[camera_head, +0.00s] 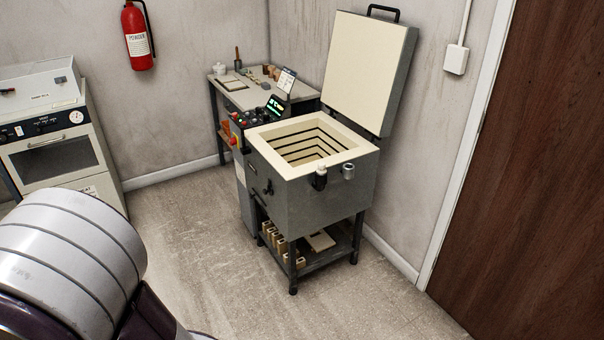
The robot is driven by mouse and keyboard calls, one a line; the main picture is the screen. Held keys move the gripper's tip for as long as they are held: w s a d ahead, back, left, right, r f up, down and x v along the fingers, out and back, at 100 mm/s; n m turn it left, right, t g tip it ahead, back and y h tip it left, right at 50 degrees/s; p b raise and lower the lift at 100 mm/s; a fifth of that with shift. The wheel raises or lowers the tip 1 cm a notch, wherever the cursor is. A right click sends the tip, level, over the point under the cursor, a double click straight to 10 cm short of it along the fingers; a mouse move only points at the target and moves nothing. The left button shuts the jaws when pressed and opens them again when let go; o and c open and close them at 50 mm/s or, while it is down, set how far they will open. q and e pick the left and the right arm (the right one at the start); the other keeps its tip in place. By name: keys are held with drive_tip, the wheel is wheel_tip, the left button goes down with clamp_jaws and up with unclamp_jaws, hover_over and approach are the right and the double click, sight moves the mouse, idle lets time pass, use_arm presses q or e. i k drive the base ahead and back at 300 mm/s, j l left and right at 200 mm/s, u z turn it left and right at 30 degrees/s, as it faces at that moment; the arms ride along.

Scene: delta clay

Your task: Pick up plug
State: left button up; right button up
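A kiln (310,205) stands open in the middle of the view, with its lid (366,70) raised against the wall. On its near right side, just below the rim, are two small fittings. One is a dark piece with a pale top (320,178). The other is a short grey cylinder (348,171). Either could be the plug; they are too small to tell. Neither of my grippers is in view. Only a part of my own arm shows at the lower left, well apart from the kiln.
A control box (262,113) adjoins the kiln. Behind it is a bench (222,98) with small items. Below the kiln, a shelf (325,257) holds pale blocks. An oven (55,155) stands left, a brown door (530,180) right. The floor (190,240) in front is clear.

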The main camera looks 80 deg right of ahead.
sight(322, 165)
drive_tip(key=z, duration=3.05)
